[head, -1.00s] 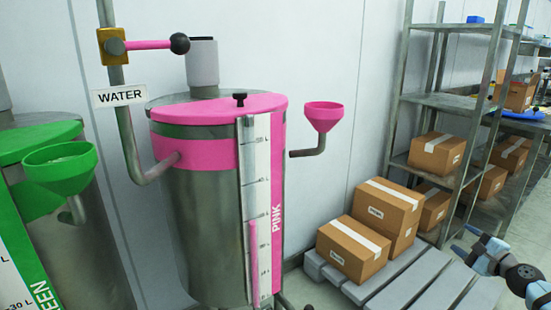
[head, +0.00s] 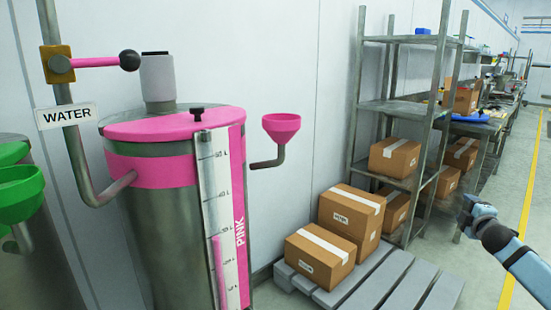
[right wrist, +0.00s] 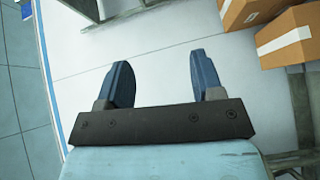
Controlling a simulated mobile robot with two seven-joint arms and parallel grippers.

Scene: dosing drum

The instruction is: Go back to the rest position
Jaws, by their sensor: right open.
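My right gripper (head: 470,212) is at the right of the head view, out over the floor to the right of the pallet. In the right wrist view its two blue fingers (right wrist: 158,85) stand apart with nothing between them. My left gripper is in neither view. The pink dosing drum (head: 165,220) stands at the left of the head view, with a pink lid, a level gauge (head: 215,200) and a pink funnel (head: 281,127) on its side. The water pipe's valve lever (head: 95,62) points to the right.
Cartons (head: 350,218) sit on a grey pallet (head: 400,285) right of the drum. Steel shelves (head: 400,108) with more cartons stand behind it. A green funnel (head: 20,195) shows at the left edge. Open floor with a yellow line (head: 522,215) lies at the right.

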